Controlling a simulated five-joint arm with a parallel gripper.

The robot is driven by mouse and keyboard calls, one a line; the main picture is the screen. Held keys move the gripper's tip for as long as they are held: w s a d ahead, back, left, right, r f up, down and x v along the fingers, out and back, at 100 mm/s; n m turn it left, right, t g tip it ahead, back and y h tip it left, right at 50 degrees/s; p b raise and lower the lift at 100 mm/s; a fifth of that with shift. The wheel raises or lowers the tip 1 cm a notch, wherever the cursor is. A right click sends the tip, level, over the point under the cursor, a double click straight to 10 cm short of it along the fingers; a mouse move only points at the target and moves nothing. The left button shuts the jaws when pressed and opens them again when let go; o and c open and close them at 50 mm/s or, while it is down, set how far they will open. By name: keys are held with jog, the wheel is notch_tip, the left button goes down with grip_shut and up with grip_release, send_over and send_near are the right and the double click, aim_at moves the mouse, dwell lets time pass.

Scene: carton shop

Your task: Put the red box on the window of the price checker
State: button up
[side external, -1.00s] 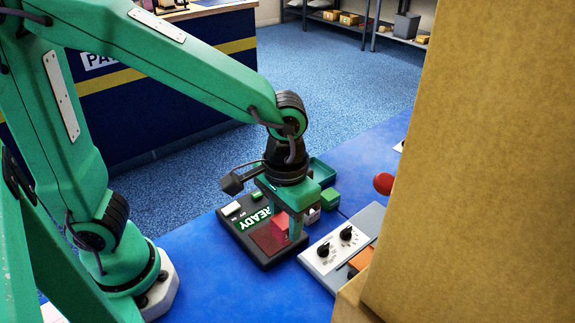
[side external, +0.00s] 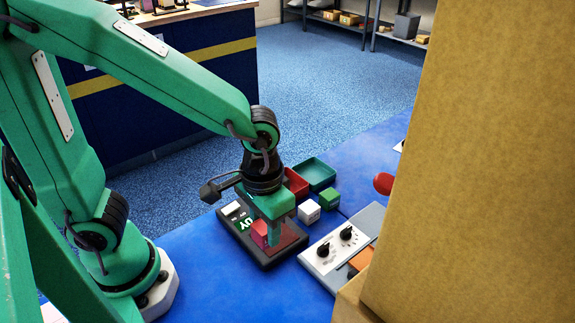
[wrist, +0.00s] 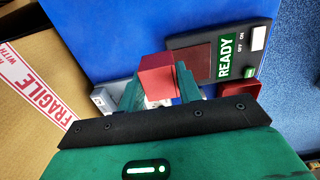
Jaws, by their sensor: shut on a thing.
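The price checker (side external: 262,256) is a black slab on the blue table, with a lit READY display, partly hidden by my arm, and a dark red window (side external: 290,237). My gripper (side external: 267,235) is shut on the red box (side external: 259,234) and holds it over the price checker, between the display and the window in the side view. In the wrist view the red box (wrist: 158,76) sits between the green fingers, beside and partly overlapping the window (wrist: 200,62). I cannot tell whether the box touches the price checker's top.
A white cube (side external: 309,211) and a green cube (side external: 328,200) stand behind the price checker, near a red tray (side external: 297,182) and a green tray (side external: 319,171). A grey panel with knobs (side external: 337,250) lies to the right. A large carton (side external: 470,170) fills the right side.

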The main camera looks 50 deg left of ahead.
jog(key=w+a+f, duration=0.2)
jog(key=w+a, duration=0.1)
jog(key=w+a+f, duration=0.3)
dwell(0.3)
jog(key=shift+f, duration=2.05)
jog(key=shift+f, duration=0.15)
jog(key=o, duration=1)
jog(key=shift+o, duration=0.2)
notch_tip(320, 180, up, 12)
jog(key=shift+r, duration=0.2)
